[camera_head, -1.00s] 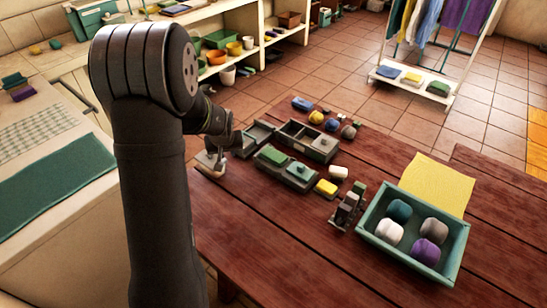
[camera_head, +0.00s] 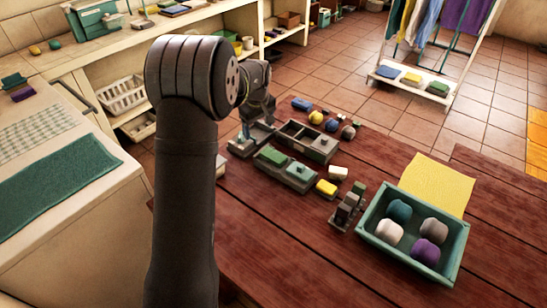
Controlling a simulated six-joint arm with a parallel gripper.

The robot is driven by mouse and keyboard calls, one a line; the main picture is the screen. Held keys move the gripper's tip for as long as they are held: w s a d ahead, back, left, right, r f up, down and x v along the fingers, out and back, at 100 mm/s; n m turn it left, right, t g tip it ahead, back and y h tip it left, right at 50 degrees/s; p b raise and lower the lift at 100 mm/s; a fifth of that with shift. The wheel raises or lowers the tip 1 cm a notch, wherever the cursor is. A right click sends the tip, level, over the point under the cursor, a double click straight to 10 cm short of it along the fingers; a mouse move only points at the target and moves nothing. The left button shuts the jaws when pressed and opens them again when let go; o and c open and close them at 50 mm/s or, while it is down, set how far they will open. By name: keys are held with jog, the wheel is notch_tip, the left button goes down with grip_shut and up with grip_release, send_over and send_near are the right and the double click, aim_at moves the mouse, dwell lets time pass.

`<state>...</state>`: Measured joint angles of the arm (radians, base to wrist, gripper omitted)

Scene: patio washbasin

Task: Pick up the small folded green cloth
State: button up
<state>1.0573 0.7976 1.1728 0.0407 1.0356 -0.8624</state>
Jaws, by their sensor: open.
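A small dark green folded piece (camera_head: 272,155), which looks like the green cloth, lies in the left compartment of a grey two-part tray (camera_head: 286,179) on the wooden table. A paler green piece (camera_head: 299,170) lies in the compartment beside it. My gripper (camera_head: 243,146) is open, low over the table's far left edge. It is to the left of the green piece and apart from it. My arm partly hides its fingers.
A second grey divided tray (camera_head: 308,141) stands just behind. A yellow block (camera_head: 326,188), a white piece (camera_head: 338,173) and a small grey stand (camera_head: 347,208) are to the right. A teal bin (camera_head: 450,273) holds several rolled cloths. The front of the table is clear.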

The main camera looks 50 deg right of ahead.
notch_tip(320, 180, up, 4)
jog(key=n+g+y, duration=0.1)
jog(key=n, duration=0.1)
send_over(274, 155)
jog(key=f, duration=1.1)
jog(key=shift+s+d+f, duration=0.2)
jog(key=shift+s+f, duration=0.1)
jog(key=shift+f, duration=0.05)
jog(key=shift+w+a+f, duration=0.1)
jog(key=shift+w+f, duration=0.15)
jog(key=shift+f, duration=1.05)
jog(key=shift+w+a+f, duration=0.1)
jog(key=shift+w+f, duration=0.1)
jog(key=shift+f, duration=1.1)
jog(key=c, duration=1.1)
jog(key=shift+o, duration=0.2)
jog(key=shift+r, duration=0.1)
